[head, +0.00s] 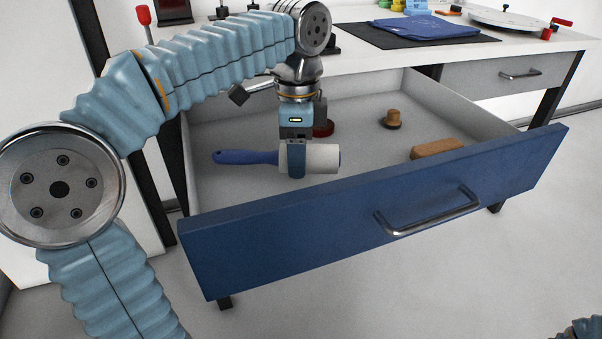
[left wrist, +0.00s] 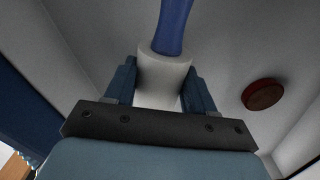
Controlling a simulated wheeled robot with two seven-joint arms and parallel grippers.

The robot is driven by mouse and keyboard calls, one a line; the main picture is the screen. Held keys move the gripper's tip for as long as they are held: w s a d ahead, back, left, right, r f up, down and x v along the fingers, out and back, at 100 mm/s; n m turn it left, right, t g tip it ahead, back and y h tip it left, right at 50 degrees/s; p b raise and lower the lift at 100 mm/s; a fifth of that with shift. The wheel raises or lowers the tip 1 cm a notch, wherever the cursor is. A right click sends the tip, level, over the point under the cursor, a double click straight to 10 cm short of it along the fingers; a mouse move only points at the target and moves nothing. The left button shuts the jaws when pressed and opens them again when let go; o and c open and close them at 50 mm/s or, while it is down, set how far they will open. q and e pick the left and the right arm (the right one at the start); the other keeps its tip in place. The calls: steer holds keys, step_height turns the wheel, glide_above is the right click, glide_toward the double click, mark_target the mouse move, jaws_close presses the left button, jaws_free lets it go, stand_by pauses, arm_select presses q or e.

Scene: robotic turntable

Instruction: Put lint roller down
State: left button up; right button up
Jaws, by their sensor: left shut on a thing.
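The lint roller has a white roll (head: 322,158) and a blue handle (head: 245,157) that points left in the head view. It is inside the open blue-fronted drawer (head: 330,223). My left gripper (head: 296,172) reaches down into the drawer and is shut on the white roll. In the left wrist view the roll (left wrist: 163,78) sits between the two fingers, with the handle (left wrist: 172,28) pointing up the picture. I cannot tell whether the roller touches the drawer floor. My right gripper is not in view; only a bit of my right arm shows at the bottom right corner.
In the drawer are a red round tin (head: 324,128), a brown wooden-knobbed item (head: 392,119) and a brown block (head: 437,148). The drawer floor between them is clear. A table above holds a blue cloth (head: 425,27) and a round turntable (head: 507,19).

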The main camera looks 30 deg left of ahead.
arm_select(q)
steer(key=shift+f+b, duration=0.35)
steer(key=shift+f, duration=1.5)
steer(key=shift+f, duration=0.1)
steer(key=o, duration=1.1)
step_height(320, 180, up, 12)
steer(key=p, duration=0.3)
steer(key=shift+f, duration=0.1)
steer(key=shift+r, duration=0.25)
